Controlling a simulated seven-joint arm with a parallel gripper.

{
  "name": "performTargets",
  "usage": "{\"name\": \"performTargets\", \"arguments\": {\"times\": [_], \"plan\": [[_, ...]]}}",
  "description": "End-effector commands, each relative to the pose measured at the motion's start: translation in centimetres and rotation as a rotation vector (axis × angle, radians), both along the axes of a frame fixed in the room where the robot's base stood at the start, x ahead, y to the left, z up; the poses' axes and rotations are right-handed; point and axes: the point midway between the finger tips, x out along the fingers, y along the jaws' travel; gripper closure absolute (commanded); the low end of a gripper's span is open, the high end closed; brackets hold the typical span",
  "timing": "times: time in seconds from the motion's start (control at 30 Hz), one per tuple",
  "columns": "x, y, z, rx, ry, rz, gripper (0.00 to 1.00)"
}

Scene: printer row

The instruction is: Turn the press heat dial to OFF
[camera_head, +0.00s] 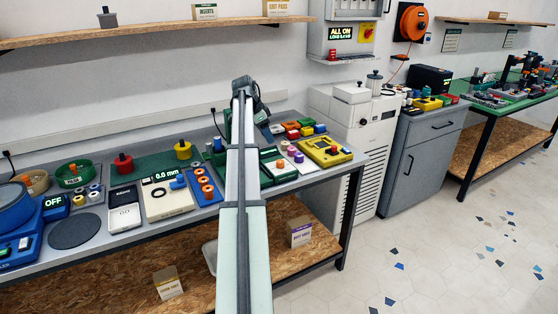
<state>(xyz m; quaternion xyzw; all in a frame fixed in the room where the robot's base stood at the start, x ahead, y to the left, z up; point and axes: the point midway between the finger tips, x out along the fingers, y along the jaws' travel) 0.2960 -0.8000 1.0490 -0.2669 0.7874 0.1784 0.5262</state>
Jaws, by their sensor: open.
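My arm reaches from the bottom edge up over the workbench and bends down at its far end. My gripper (266,133) is small and dark there, above the back of the bench; the jaws are open and no held thing shows. A dark green machine (219,158), perhaps the press, stands behind my arm and is largely hidden by it. I cannot make out a heat dial on it or its setting. A blue device (22,232) at the far left has a display reading OFF (54,202).
A white cabinet (370,135) stands to the right. A shelf (150,33) hangs above.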

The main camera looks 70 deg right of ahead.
Motion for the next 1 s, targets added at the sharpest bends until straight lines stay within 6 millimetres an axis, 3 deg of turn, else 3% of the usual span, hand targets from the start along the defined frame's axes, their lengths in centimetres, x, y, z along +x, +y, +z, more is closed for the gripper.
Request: {"name": "performTargets", "arguments": {"times": [0.17, 0.7, 1.0], "plan": [[-0.6, -0.4, -1.5, 0.000, 0.001, -0.002, 0.41], [-3.3, -2.4, -9.9, 0.001, 0.001, -0.002, 0.41], [-4.0, -3.1, -12.4, 0.000, 0.000, 0.000, 0.41]]}}
